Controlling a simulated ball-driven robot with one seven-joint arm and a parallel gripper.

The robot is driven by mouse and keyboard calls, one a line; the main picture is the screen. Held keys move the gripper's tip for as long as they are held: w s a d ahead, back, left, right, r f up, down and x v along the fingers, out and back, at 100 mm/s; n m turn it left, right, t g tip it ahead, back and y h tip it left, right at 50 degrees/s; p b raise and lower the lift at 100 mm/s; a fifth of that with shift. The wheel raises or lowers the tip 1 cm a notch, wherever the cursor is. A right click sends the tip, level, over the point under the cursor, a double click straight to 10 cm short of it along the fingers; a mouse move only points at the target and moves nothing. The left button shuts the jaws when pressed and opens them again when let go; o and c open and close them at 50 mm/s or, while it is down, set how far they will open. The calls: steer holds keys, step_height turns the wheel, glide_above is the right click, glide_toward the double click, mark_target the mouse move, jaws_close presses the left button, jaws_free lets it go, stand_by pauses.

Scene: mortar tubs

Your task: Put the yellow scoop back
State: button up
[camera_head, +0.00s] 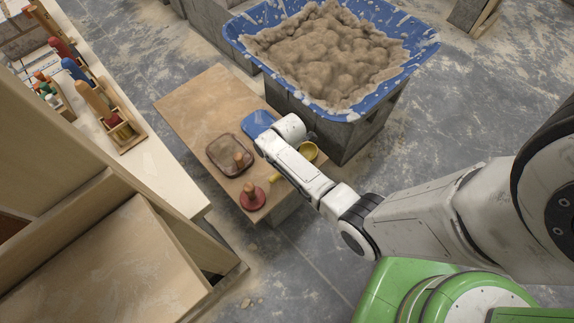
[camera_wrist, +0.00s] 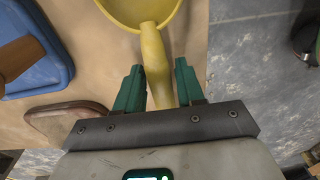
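The yellow scoop (camera_head: 307,151) lies on a low wooden table (camera_head: 192,100), partly hidden by my arm in the head view. In the wrist view its bowl (camera_wrist: 140,8) is at the top edge and its handle (camera_wrist: 154,58) points down between my fingers. My gripper (camera_wrist: 159,75) has its two green fingers apart, one on each side of the handle, with a narrow gap showing beside it. The lower end of the handle runs toward my palm. My fingers are hidden behind my arm in the head view.
A blue tool (camera_head: 257,123), a brown tray-like piece with a wooden knob (camera_head: 212,163) and a red disc with a knob (camera_head: 252,205) share the table. A blue tub (camera_head: 415,48) full of mortar stands behind. A rack of tools (camera_head: 128,138) sits on the left bench.

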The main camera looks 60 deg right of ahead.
steer(key=o, duration=0.3)
steer(key=shift+o, duration=0.2)
